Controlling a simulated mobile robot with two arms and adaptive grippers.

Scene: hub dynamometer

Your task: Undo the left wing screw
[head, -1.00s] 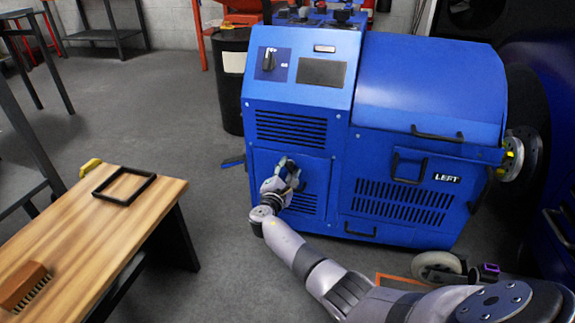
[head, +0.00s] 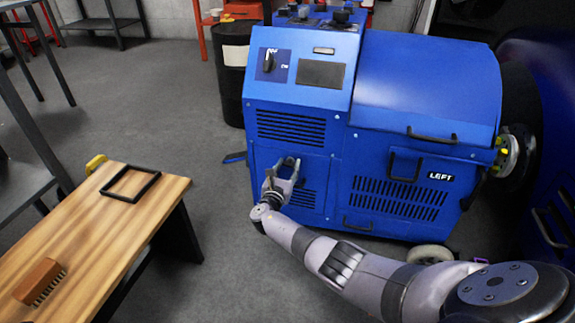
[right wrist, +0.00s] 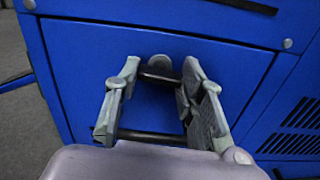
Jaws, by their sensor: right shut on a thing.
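The blue dynamometer (head: 300,105) stands ahead with a lower front panel (right wrist: 215,60). My right gripper (head: 286,163) is at this panel. In the right wrist view, the two grey fingers (right wrist: 160,80) stand either side of a small wing screw (right wrist: 160,70), shut on it. The screw has a grey rounded part and a dark bar, and sits against the panel. The fingers hide its ends. In the head view the gripper hides the screw. My left gripper is not in view.
A wooden bench (head: 100,235) with a black frame (head: 130,184) and a brush (head: 40,281) is at the left. A dark drum (head: 233,75) stands behind the dynamometer. Vent slots (right wrist: 300,125) lie to the right of the panel. Grey floor is open between bench and machine.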

